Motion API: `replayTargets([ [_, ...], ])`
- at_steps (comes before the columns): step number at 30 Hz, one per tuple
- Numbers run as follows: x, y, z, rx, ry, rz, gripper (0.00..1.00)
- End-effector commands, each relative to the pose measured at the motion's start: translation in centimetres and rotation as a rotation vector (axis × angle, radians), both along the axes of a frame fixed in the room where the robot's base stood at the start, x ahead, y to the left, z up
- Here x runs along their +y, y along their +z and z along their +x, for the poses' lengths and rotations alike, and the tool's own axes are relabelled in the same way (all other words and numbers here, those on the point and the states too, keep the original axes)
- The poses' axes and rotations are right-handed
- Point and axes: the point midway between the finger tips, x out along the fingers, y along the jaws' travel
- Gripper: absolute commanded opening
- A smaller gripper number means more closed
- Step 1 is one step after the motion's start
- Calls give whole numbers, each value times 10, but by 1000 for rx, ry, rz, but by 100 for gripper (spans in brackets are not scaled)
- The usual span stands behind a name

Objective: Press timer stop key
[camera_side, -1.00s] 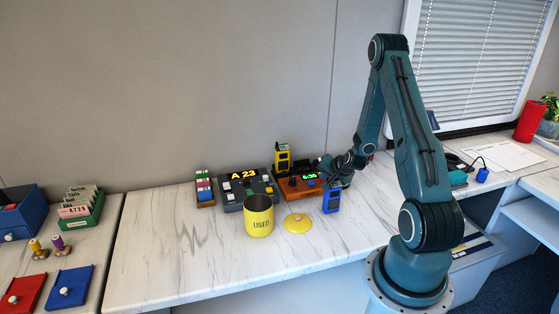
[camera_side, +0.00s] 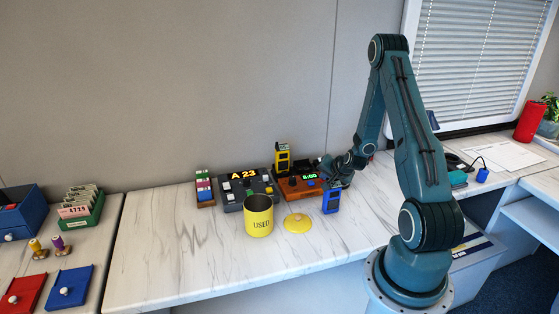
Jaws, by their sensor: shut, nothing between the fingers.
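The timer (camera_side: 302,188) is a brown box with a small green display (camera_side: 310,177) that appears to read 8:00. It stands on the marble counter, right of the dark console. My gripper (camera_side: 325,168) is shut and empty. It is at the timer's back right, close to the display. I cannot tell whether it touches the timer. The stop key is too small to make out.
A console showing A 23 (camera_side: 245,192) stands left of the timer. A yellow device (camera_side: 282,158) stands behind it, a blue one (camera_side: 332,201) in front right. A yellow USED can (camera_side: 259,217) and yellow lid (camera_side: 297,223) sit in front.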

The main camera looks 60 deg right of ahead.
Motion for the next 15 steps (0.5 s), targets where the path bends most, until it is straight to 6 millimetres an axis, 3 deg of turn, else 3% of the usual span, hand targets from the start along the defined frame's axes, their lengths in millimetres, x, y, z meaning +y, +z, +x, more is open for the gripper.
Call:
replayTargets([
  [15,0,15,0,0,-1,-1,0],
])
